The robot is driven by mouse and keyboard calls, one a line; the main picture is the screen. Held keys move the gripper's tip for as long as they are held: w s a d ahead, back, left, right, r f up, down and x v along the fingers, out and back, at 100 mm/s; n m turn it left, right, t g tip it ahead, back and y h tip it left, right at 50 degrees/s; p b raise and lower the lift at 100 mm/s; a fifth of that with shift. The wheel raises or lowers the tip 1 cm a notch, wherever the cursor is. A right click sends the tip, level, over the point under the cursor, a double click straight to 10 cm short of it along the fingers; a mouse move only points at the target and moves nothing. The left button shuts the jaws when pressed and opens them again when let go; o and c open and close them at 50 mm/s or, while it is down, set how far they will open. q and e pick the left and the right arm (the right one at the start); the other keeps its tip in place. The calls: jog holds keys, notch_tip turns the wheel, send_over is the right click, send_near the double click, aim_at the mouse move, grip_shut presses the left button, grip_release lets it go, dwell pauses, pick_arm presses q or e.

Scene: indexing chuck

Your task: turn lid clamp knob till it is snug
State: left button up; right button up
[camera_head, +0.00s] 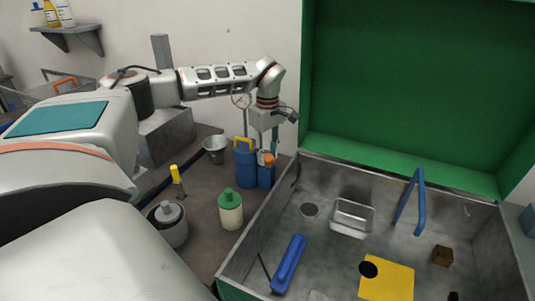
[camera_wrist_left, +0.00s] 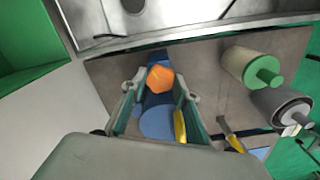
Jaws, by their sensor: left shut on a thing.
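An orange faceted knob (camera_head: 268,159) sits at the top of a narrow blue body (camera_head: 266,178) on the bench, left of the green-lidded box. I take it for the lid clamp knob, but the pictures do not prove this. My left gripper (camera_head: 269,152) points down over it. In the left wrist view the orange knob (camera_wrist_left: 160,78) lies between the two fingertips of the gripper (camera_wrist_left: 158,88), which is shut on it. The fingers hide part of its sides. My right gripper is in neither view.
A blue container (camera_head: 244,166) with a yellow handle stands close beside the knob. A green-capped jar (camera_head: 231,212), a grey-topped canister (camera_head: 170,224) and a metal bucket (camera_head: 215,148) stand nearby. The open box's steel rim (camera_head: 262,213) is to the right.

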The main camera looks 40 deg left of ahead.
aim_at(267, 157)
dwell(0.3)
pick_arm(q)
jog(key=o, duration=1.1)
jog(key=shift+r, duration=0.1)
notch_tip(267, 157, up, 12)
jog(key=shift+f, duration=0.1)
